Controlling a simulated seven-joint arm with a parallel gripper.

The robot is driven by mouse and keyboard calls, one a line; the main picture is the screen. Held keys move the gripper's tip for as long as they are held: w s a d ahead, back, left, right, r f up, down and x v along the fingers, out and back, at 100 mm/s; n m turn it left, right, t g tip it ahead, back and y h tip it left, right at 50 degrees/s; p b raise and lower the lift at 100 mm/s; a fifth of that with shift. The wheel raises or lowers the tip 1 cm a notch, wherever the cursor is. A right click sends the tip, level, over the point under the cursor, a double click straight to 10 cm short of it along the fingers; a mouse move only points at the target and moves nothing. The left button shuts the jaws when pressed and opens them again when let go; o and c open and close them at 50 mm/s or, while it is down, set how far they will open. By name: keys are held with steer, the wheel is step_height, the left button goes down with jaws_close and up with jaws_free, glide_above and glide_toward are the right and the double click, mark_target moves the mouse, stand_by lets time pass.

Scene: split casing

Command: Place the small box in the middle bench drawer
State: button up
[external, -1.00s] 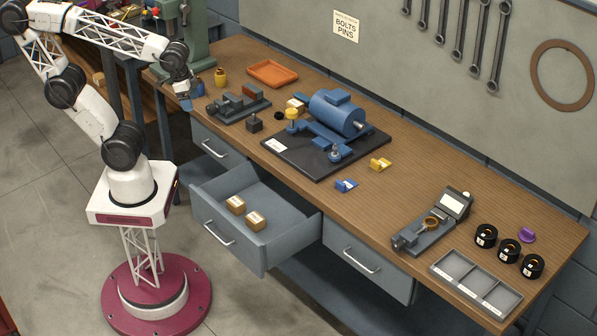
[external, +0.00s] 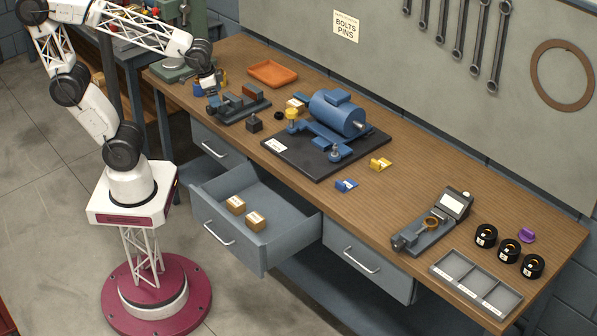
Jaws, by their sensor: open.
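The middle bench drawer (external: 290,237) is pulled open below the front edge of the bench. Two small brown boxes with pale labels lie in it, one on the left (external: 235,204) and one on the right (external: 256,221). My gripper (external: 211,91) is open over the far left end of the bench, left of the grey vise, well away from the drawer. Its fingertips are small and hard to make out.
A grey vise (external: 238,105), an orange tray (external: 273,73) and a blue motor (external: 337,112) on a black plate stand on the bench. Blue (external: 346,185) and yellow (external: 381,164) pieces lie in front. A gauge and grey divided tray (external: 476,284) are at right. The bench middle right is clear.

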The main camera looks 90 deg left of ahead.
steer(key=w+a+f+n+y, duration=0.1)
steer(key=w+a+f+n, duration=0.15)
steer(key=w+a, duration=0.65)
steer(key=n+y, duration=0.2)
steer(key=n, duration=0.3)
glide_above(295, 103)
steer(key=s+d, duration=0.2)
step_height(295, 103, down, 14)
steer(key=shift+s+a, duration=0.15)
steer(key=shift+s, duration=0.05)
steer(key=shift+x, duration=1.3)
steer(key=shift+f, duration=0.1)
steer(key=shift+w+x, duration=0.15)
steer(key=shift+x, duration=1.1)
steer(key=shift+w+x, duration=0.1)
steer(key=shift+x, duration=1.2)
